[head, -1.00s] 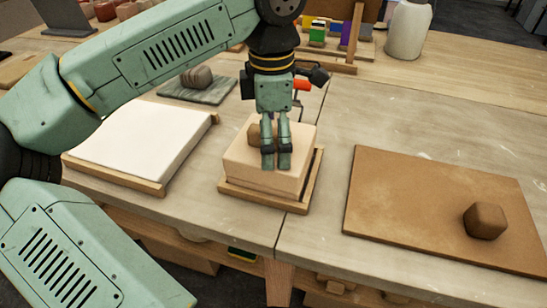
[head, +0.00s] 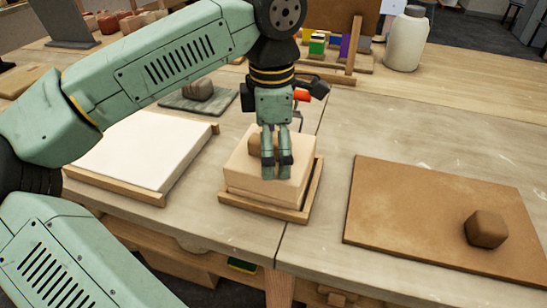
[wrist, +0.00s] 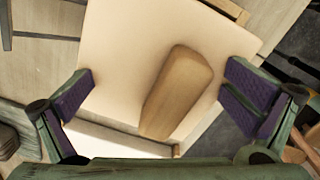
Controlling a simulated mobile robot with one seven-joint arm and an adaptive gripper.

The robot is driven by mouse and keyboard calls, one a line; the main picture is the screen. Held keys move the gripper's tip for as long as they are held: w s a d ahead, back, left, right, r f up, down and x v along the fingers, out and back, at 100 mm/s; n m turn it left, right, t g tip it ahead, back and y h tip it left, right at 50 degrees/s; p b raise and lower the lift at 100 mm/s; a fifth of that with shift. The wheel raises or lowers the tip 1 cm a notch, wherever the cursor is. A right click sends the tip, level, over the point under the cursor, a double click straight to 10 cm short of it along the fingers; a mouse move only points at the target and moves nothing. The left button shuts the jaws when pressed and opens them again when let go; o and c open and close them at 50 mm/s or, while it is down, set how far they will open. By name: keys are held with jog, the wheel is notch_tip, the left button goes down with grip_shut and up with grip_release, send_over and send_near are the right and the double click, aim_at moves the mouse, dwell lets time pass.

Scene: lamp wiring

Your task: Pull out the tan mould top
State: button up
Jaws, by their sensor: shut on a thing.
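The tan mould top (head: 300,158) is a pale square block with a brown wooden grip (head: 254,143) on its upper face. It sits over a lower pale layer in a shallow wooden frame (head: 262,211). My gripper (head: 277,172) reaches down over the block. The fingers' contact with the block is partly hidden in the head view.
A white slab (head: 135,150) in a wooden frame lies to the left. A brown board (head: 420,215) with a dark clay lump (head: 486,228) lies to the right. A grey slab with a lump (head: 198,92) is behind. The bench's front edge is close by.

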jog(key=shift+f, duration=0.75)
jog(key=c, duration=0.4)
jog(key=shift+o, duration=0.2)
jog(key=shift+w+r+p, duration=0.15)
jog(key=shift+r+p, duration=0.3)
jog(key=shift+r, duration=0.15)
jog(key=shift+c, duration=0.2)
